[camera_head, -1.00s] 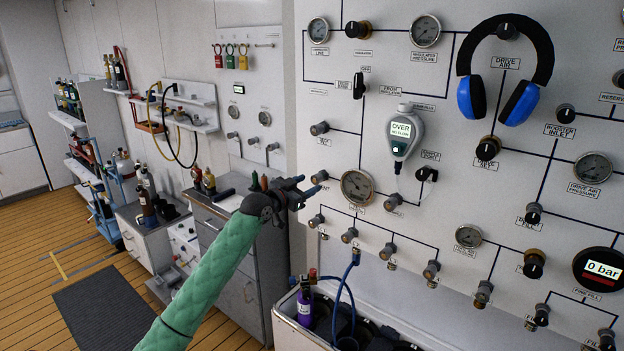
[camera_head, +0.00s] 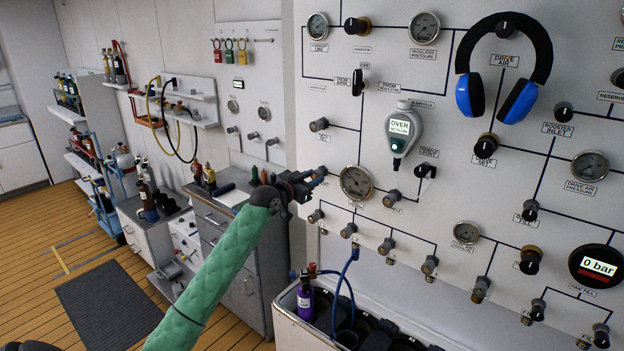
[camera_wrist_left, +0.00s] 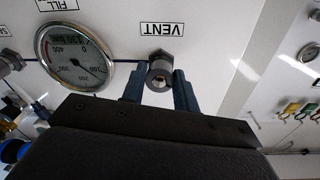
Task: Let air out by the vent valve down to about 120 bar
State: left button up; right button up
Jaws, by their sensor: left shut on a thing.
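The vent valve knob, a small grey metal knob (camera_wrist_left: 160,71), stands on the white panel under the VENT label (camera_wrist_left: 162,29) in the left wrist view. My left gripper (camera_wrist_left: 160,88) has a blue finger on each side of the knob and is shut on it. In the head view my left gripper (camera_head: 316,176) is against the panel and mostly hides the knob. The round gauge (camera_head: 356,182) is just right of it; it also shows in the left wrist view (camera_wrist_left: 72,56), its needle between 100 and 200, exact value unclear. My right gripper is out of view.
More knobs and gauges fill the panel to the right, with blue-black headphones (camera_head: 505,75) and a grey handheld meter (camera_head: 403,130). An open bin (camera_head: 284,312) with a purple bottle (camera_head: 305,302) and blue hose stands below. A drawer cabinet (camera_head: 228,240) stands left behind my arm.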

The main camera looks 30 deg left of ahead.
pick_arm(q)
jog(key=n, duration=0.3)
jog(key=shift+n, duration=2.1)
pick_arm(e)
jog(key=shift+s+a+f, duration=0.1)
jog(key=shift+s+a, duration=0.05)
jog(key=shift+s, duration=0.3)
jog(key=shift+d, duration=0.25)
pick_arm(q)
jog(key=o, duration=1)
jog(key=shift+c, duration=0.2)
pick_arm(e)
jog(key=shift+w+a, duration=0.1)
